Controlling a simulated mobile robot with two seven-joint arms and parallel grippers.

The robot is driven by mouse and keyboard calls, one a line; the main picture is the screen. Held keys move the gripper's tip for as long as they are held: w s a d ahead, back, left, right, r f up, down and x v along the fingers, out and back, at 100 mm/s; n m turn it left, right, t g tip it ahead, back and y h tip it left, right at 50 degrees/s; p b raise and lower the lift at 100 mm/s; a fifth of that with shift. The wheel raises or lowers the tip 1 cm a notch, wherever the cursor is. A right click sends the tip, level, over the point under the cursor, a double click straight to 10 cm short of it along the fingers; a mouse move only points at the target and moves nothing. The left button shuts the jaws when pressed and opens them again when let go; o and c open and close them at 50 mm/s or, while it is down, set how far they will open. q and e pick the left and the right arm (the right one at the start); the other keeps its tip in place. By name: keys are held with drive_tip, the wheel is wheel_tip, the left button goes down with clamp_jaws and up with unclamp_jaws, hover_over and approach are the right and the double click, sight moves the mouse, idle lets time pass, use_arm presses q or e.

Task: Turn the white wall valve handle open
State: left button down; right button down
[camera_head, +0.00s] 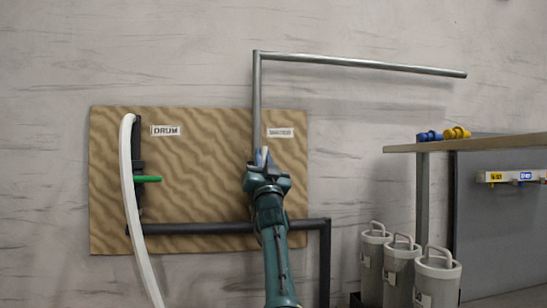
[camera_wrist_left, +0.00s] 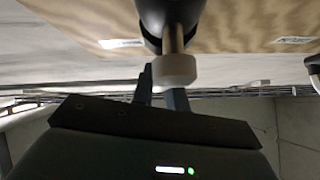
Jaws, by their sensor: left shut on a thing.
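The white valve handle (camera_head: 265,156) sits on the vertical metal pipe (camera_head: 257,100) on a wood-grained wall board, below a small label. My left gripper (camera_head: 262,164) is at this handle and mostly hides the valve body in the head view. In the left wrist view, the white handle (camera_wrist_left: 176,70) stands on a short metal stem from a dark valve body (camera_wrist_left: 170,18). The dark fingers of my left gripper (camera_wrist_left: 161,92) are shut on the handle; their exact contact is partly hidden. My right gripper is in neither view.
A green handle (camera_head: 148,179) and a white hose (camera_head: 130,190) are on the left pipe by the DRUM label (camera_head: 165,130). A dark pipe (camera_head: 190,229) runs low across the board. Grey canisters (camera_head: 400,275) and a shelf (camera_head: 465,143) stand right.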

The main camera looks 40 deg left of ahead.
use_arm(q)
drive_tip(key=shift+s+a+r+n+g+y+p, duration=0.1)
drive_tip(key=shift+n+g+y+p, duration=0.3)
drive_tip(key=shift+n+g, duration=0.45)
drive_tip(key=shift+s+a+f+n+g+y+p, duration=0.15)
drive_tip(key=shift+n+g+y+p, duration=0.15)
drive_tip(key=shift+n+g+y, duration=0.5)
drive_tip(key=shift+s+a+r+n+g+y+p, duration=0.15)
drive_tip(key=shift+n+g+p, duration=0.3)
drive_tip(key=shift+n, duration=0.7)
drive_tip(key=shift+g, duration=0.3)
drive_tip(key=c, duration=1.4)
unclamp_jaws()
drive_tip(key=b+v, duration=0.2)
drive_tip(key=v, duration=1.1)
